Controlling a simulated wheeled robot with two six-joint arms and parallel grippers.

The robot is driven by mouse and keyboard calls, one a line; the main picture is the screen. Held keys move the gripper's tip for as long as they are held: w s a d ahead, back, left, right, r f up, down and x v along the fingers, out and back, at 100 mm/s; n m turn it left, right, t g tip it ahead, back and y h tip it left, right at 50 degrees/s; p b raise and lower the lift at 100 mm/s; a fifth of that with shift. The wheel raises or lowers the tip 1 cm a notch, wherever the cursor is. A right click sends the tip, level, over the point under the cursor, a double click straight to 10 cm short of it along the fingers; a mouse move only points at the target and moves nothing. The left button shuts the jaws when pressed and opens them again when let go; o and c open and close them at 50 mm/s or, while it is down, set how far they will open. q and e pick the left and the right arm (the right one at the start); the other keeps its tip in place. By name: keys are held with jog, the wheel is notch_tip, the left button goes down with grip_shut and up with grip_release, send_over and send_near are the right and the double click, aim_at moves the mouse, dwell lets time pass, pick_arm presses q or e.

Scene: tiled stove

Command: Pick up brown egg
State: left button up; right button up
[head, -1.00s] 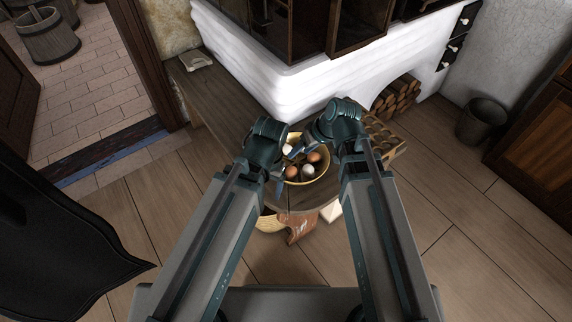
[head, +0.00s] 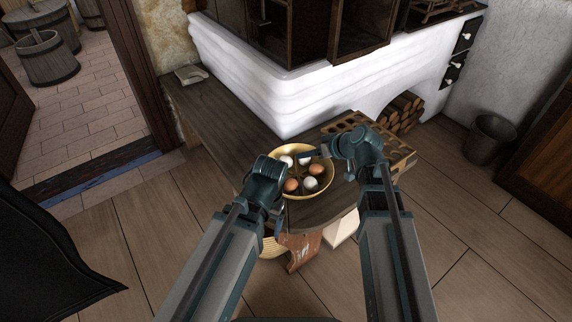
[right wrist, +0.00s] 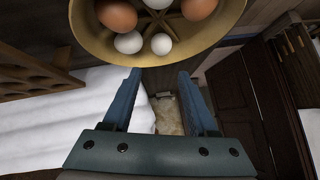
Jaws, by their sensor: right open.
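Two brown eggs lie in a yellowish bowl (head: 328,184), one at the right (head: 315,169) and one at the lower left (head: 291,185), among several white eggs. The right wrist view also shows two brown eggs, one at left (right wrist: 117,15) and one at right (right wrist: 198,9), in the bowl (right wrist: 90,42) at the top edge. My right gripper (head: 312,155) is over the bowl's far right side, its fingers pointing left. In its wrist view the fingers (right wrist: 161,85) are apart with no egg between them. My left gripper (head: 272,205) is beside the bowl's left side; its jaw opening is unclear.
The bowl stands on a dark wooden bench (head: 225,115) along the white stove (head: 290,100). A wooden rack with holes (head: 400,153) is right of the bowl, partly behind my right arm. The bench's left part is mostly clear. A bucket (head: 490,139) stands at right.

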aim_at(289, 161)
jog(key=b+x, duration=0.4)
jog(key=x, duration=0.2)
jog(key=shift+f, duration=0.35)
jog(key=shift+w+a+f, duration=0.1)
jog(key=shift+w+a, duration=0.15)
jog(key=f+b, duration=0.1)
jog(key=a+f+b, duration=0.1)
jog(key=w+a+f+b, duration=0.1)
jog(key=b, duration=0.1)
jog(key=shift+w+f, duration=0.1)
jog(key=shift+f, duration=0.25)
jog(key=shift+a, duration=0.3)
jog(key=shift+a+b, duration=0.1)
jog(key=shift+b, duration=0.2)
jog(key=c, duration=0.6)
jog(key=shift+w+a+f, duration=0.15)
jog(key=shift+w+f, duration=0.1)
jog(key=shift+f, duration=0.1)
jog(key=shift+r, duration=0.2)
jog(key=shift+c, duration=0.2)
